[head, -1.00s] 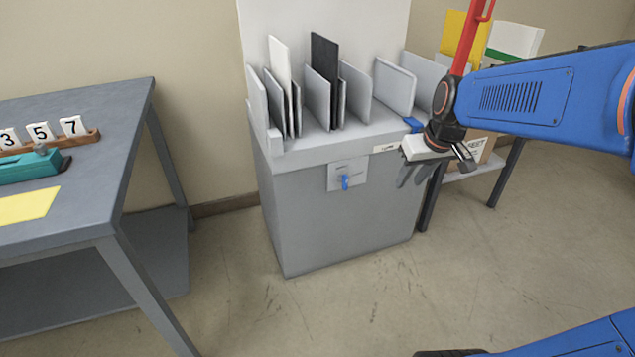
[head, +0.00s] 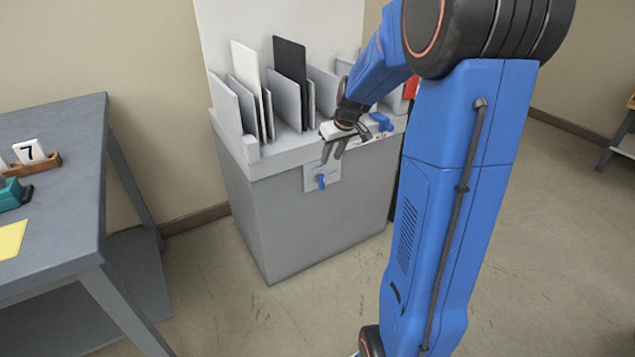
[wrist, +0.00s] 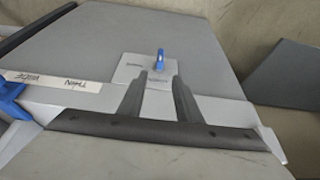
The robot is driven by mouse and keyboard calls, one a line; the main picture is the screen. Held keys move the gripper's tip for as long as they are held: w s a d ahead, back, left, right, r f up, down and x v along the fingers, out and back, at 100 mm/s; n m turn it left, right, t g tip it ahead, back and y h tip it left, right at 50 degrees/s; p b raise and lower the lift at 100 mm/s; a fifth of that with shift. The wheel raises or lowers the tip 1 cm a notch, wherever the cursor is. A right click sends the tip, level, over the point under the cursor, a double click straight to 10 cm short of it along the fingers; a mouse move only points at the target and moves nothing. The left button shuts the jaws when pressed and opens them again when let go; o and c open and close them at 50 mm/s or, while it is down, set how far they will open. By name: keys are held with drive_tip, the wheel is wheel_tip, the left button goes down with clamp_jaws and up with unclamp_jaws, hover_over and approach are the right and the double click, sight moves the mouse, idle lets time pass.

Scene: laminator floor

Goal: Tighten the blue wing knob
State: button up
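A blue wing knob (head: 321,182) stands out from a light plate on the front of the grey cabinet (head: 290,220). In the wrist view the knob (wrist: 160,62) is upright on its plate (wrist: 135,70), just beyond the fingertips and roughly centred between them. My gripper (head: 334,156) is open and empty, slightly above the knob in the head view. Its two dark fingers (wrist: 160,76) are apart in the wrist view. I see no contact with the knob. The lettering on the plate is too small to read.
A second blue part (head: 382,121) sits at the cabinet's top right, beside a label strip (wrist: 50,82). Upright panels (head: 290,75) stand in slots on top. A grey table (head: 70,150) is at the left. The floor before the cabinet is clear.

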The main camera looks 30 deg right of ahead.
sight(324, 177)
drive_tip(key=x, duration=1.5)
drive_tip(key=shift+f, duration=0.4)
drive_tip(key=shift+c, duration=0.7)
clamp_jaws()
